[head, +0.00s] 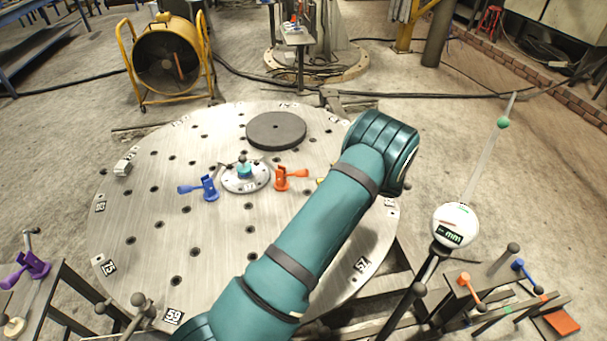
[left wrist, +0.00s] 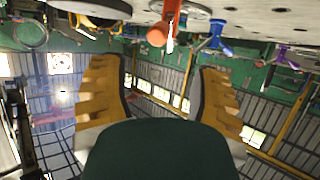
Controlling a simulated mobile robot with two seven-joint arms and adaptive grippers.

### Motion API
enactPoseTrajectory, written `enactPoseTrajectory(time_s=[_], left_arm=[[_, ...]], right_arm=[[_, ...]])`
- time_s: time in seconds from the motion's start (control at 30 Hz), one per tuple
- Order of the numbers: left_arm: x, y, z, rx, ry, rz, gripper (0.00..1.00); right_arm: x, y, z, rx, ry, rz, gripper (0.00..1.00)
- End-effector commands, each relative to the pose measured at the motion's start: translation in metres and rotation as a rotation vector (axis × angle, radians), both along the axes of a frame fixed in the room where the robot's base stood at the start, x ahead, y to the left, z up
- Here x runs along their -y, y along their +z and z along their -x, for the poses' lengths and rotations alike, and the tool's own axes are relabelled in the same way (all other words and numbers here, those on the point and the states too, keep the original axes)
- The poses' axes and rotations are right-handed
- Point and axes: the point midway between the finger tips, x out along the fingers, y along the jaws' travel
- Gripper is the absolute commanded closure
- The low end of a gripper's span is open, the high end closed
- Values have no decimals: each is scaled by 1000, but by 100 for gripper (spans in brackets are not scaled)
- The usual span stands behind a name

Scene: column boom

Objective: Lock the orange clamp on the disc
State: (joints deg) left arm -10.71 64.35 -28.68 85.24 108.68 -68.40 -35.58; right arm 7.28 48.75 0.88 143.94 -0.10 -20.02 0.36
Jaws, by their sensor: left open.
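The orange clamp (head: 287,178) is at the right edge of a small pale disc (head: 245,186), its handle pointing right. A blue clamp (head: 206,187) is at the disc's left edge. I cannot tell whether the orange clamp is locked. In the left wrist view the orange clamp (left wrist: 157,36) shows its round handle end, above the gap between the fingers, with the blue clamp (left wrist: 214,40) to its right. My left gripper (left wrist: 160,80) is open and empty, apart from the clamp. My right gripper is not in view.
The small disc lies on a large round metal table (head: 150,215) with holes. A dark grey disc (head: 276,130) lies behind it. A dial gauge (head: 455,226) stands at right. A purple clamp (head: 27,268) is at far left. The table's left side is mostly clear.

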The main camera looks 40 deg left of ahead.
Motion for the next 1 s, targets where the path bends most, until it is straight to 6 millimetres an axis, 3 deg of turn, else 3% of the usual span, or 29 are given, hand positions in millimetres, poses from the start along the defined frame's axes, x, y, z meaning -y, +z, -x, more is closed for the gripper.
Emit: enactPoseTrajectory(time_s=[0.3,0.5,0.7,1.0], left_arm=[[-59,-26,6,-2,1,-1,37],[-84,-37,9,-2,0,0,37],[-96,-41,10,-1,0,0,37],[-96,-41,10,-1,0,0,39]], right_arm=[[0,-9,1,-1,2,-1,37],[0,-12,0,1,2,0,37],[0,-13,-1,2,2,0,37],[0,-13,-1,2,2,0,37]])
